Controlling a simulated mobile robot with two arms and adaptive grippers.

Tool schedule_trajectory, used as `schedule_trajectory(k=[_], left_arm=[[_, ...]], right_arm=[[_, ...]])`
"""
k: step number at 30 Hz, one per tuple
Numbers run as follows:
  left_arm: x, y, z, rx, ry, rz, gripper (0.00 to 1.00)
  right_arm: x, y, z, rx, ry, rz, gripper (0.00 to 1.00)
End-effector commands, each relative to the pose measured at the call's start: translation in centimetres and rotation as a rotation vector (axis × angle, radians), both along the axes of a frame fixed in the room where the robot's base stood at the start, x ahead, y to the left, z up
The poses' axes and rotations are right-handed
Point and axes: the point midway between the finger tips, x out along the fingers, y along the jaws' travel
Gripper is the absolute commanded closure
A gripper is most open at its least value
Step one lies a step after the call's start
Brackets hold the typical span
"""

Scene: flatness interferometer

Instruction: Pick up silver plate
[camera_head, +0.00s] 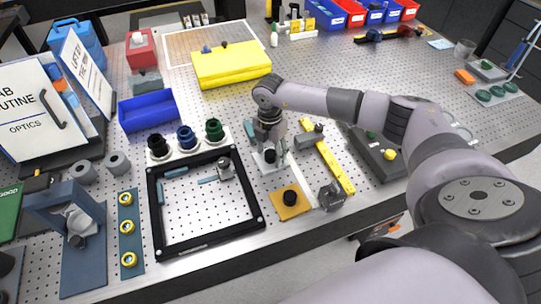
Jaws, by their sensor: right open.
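A light silver plate (263,164) with a black knob on it lies on the perforated table, just right of the black square frame. My right gripper (269,146) is above the plate, pointing down, with its fingers open around or just over the knob. The fingers partly hide the plate, and I cannot tell whether they touch the knob. My left gripper is not in view.
An orange plate (283,212) with a black knob lies in front of the silver one. A yellow bar (328,157) is to the right, and a black frame (154,196) to the left. Coloured knobs (214,128) and a yellow box (231,68) stand behind.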

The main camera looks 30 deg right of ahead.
Motion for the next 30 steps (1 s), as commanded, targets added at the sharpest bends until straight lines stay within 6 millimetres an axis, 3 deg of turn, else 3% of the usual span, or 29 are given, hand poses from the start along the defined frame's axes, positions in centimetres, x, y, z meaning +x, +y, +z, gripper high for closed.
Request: schedule_trajectory(k=[5,30], left_arm=[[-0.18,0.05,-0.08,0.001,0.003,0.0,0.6],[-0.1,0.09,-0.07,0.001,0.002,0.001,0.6]], right_arm=[[0.0,0.02,-0.06,0.0,0.0,0.001,0.46],[0.01,0.01,0.01,0.0,0.0,0.001,1.0]])
